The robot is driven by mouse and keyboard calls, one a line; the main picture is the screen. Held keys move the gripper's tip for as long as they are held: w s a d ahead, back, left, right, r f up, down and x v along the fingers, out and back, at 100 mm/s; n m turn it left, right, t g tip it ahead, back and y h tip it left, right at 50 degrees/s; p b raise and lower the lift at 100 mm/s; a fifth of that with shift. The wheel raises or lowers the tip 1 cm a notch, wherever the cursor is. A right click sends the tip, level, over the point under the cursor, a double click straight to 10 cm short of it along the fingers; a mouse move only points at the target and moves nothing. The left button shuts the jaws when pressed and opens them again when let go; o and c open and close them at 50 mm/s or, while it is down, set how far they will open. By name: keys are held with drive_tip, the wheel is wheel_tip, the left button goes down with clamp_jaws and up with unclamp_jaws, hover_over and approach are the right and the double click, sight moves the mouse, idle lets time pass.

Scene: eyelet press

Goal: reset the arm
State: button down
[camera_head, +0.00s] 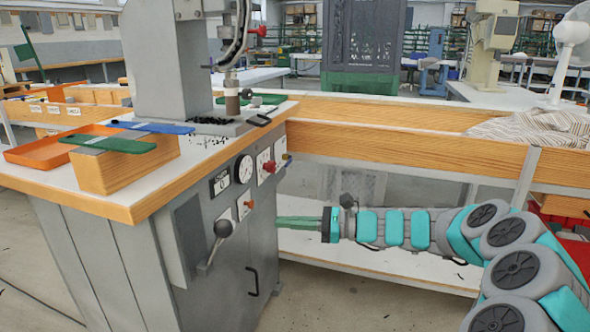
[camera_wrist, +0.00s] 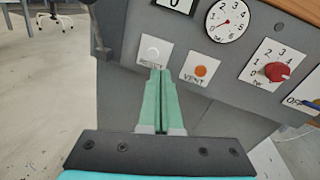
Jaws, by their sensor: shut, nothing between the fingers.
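The grey eyelet press cabinet (camera_head: 225,265) stands at the left in the head view. My gripper (camera_head: 279,221) is shut and empty, held level to the right of its control panel. In the wrist view my gripper's two green fingers (camera_wrist: 161,72) lie together, their tips just below a white round button (camera_wrist: 152,52) on a plate whose label the fingertips partly cover. I cannot tell whether they touch it. An orange button (camera_wrist: 201,71) on the VENT plate is right of the tips. In the head view the lever's dark ball partly hides the white button's plate (camera_head: 219,215).
A black-knobbed lever (camera_head: 223,228) sticks out from the cabinet. Above the buttons are a gauge (camera_head: 244,169), a display (camera_head: 221,182) and a red dial knob (camera_head: 270,166). A wooden-edged bench (camera_head: 420,148) runs behind my arm.

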drive_tip(key=s+a+f+n+g+h, duration=0.15)
drive_tip(key=s+n+g+h, duration=0.35)
drive_tip(key=s, duration=0.7)
drive_tip(key=s+a+f+n+g+h, duration=0.1)
drive_tip(key=s+a+n+h, duration=0.15)
drive_tip(key=s+n, duration=0.7)
drive_tip(key=s+d+f+n+h, duration=0.1)
drive_tip(key=s+d+f+h, duration=0.1)
drive_tip(key=s+d, duration=0.4)
drive_tip(key=s+d+f+n+h, duration=0.1)
drive_tip(key=s+d+f+h, duration=0.2)
drive_tip(key=s+d, duration=0.4)
drive_tip(key=s+d+f+n+t+h, duration=0.1)
drive_tip(key=s+d+f+h, duration=0.1)
drive_tip(key=s+d+h, duration=0.2)
drive_tip(key=s+d, duration=0.2)
drive_tip(key=s, duration=0.1)
drive_tip(key=shift+d+f+h, duration=0.3)
drive_tip(key=shift+f+h, duration=0.05)
